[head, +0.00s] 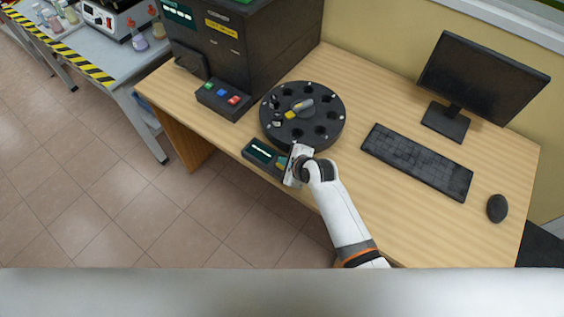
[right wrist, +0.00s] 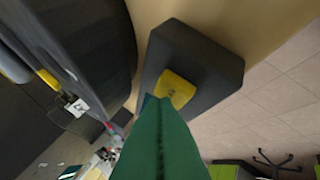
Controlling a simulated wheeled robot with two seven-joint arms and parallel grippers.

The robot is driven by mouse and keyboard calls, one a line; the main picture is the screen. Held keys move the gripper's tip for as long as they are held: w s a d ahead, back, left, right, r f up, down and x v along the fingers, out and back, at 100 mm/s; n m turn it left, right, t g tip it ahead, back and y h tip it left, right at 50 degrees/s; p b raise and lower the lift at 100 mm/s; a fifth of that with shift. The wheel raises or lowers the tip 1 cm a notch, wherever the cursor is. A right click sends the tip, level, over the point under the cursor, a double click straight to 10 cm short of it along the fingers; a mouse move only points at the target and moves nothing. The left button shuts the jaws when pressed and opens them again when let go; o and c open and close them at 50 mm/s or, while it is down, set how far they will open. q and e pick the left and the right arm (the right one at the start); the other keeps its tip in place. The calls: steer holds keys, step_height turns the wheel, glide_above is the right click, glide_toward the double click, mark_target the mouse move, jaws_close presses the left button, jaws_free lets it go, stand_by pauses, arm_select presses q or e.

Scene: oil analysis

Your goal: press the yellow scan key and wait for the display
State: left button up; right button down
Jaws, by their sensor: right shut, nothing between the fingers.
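A small dark scan box with a lit display (head: 262,152) sits at the front edge of the wooden desk. Its display shows pale text too small to read. The yellow scan key (right wrist: 176,89) shows on top of the dark box in the right wrist view; in the head view a bit of yellow shows beside my gripper. My right gripper (head: 291,172) is shut and empty, at the right end of the box. In the right wrist view its green fingers (right wrist: 154,104) end at the key's edge; I cannot tell whether they touch it. My left gripper is not in view.
A black round carousel (head: 331,127) stands just behind the scan box. A panel with green, blue and red buttons (head: 224,98) and a large dark analyser (head: 285,45) are at the left. A keyboard (head: 417,160), monitor (head: 482,82) and mouse (head: 497,208) are at the right.

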steer(key=shift+f, duration=0.45)
steer(key=shift+r, duration=0.1)
stand_by(0.4)
steer(key=shift+r+p, duration=0.85)
steer(key=shift+p, duration=0.15)
step_height(320, 180, up, 5)
steer(key=p, duration=0.5)
steer(key=shift+r+p, duration=0.1)
steer(key=shift+p, duration=0.3)
